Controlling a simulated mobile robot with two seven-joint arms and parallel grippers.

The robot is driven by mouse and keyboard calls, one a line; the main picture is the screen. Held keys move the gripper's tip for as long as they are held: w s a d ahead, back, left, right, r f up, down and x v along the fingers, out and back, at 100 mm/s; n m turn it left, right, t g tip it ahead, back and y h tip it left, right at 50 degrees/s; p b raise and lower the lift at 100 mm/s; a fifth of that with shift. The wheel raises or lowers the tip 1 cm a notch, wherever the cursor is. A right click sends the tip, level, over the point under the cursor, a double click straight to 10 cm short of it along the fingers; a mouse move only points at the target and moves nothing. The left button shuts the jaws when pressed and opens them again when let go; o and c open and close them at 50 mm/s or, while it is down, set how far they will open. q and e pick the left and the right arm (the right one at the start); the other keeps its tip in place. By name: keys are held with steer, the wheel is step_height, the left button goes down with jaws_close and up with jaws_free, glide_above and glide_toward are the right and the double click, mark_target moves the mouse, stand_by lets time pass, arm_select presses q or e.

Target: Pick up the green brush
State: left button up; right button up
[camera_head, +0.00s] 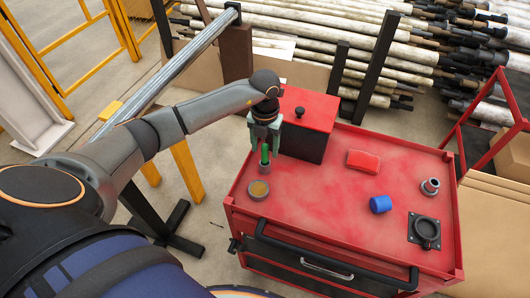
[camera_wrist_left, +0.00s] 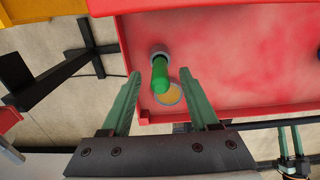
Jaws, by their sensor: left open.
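The green brush (camera_head: 265,154) stands upright in a small grey holder (camera_head: 264,167) at the left side of the red cart top. In the left wrist view the brush (camera_wrist_left: 160,75) points up toward the camera, with the grey ring of the holder (camera_wrist_left: 157,49) behind it. My left gripper (camera_head: 264,143) is open above the brush. In the left wrist view its green fingers (camera_wrist_left: 160,76) are on either side of the brush, with gaps visible. A small pair of green fingers (camera_wrist_left: 290,142), apparently my right gripper, shows at the lower right there.
A round tin (camera_head: 258,190) stands close in front of the brush. A red and black box (camera_head: 307,112) is right behind the gripper. A red block (camera_head: 363,161), a blue cylinder (camera_head: 380,204), a metal fitting (camera_head: 430,187) and a black flanged part (camera_head: 425,232) lie farther right. The cart's middle is clear.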

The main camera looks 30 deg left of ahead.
arm_select(q)
steer(key=shift+f, duration=0.35)
steer(key=shift+c, duration=0.3)
jaws_close()
